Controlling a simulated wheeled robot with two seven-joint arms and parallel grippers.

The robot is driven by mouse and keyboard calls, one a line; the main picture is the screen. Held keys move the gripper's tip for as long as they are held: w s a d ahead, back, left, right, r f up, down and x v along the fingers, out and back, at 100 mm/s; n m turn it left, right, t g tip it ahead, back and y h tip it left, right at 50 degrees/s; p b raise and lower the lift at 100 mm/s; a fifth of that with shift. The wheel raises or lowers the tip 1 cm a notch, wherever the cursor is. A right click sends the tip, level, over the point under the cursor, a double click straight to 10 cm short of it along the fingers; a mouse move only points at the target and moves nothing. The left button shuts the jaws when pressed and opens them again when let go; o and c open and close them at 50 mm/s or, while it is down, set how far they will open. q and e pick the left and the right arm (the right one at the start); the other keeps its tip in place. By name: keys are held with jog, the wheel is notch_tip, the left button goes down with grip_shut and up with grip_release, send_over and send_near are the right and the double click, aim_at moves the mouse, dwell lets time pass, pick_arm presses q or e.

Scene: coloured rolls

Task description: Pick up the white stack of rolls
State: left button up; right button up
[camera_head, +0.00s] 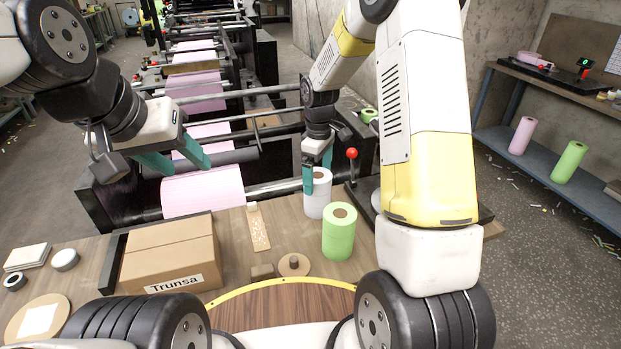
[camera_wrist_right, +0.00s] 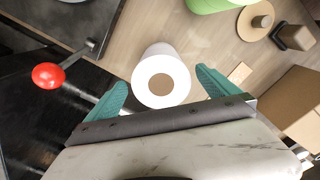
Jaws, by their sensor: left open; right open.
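The white stack of rolls (camera_head: 316,203) stands upright on the wooden table, near the machine's edge. In the right wrist view its round top (camera_wrist_right: 161,81) with a brown core lies between and just ahead of the fingertips. My right gripper (camera_head: 316,172) is open directly above the white stack, fingers pointing down. Its teal fingers also show in the right wrist view (camera_wrist_right: 160,90), one on each side of the roll's top. I cannot tell whether they reach below its rim. My left gripper (camera_head: 185,160) is open and empty above the pink roll on the machine.
A green stack of rolls (camera_head: 339,232) stands close beside the white one, nearer me. A cardboard box (camera_head: 170,255) sits to the left. A red-knobbed lever (camera_head: 352,154) rises right of my right gripper. A machine with pink rolls (camera_head: 203,192) stands behind the table.

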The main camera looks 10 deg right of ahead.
aim_at(314, 205)
notch_tip(314, 205, down, 4)
jog(key=shift+r, duration=0.15)
jog(key=shift+r, duration=0.1)
jog(key=c, duration=2)
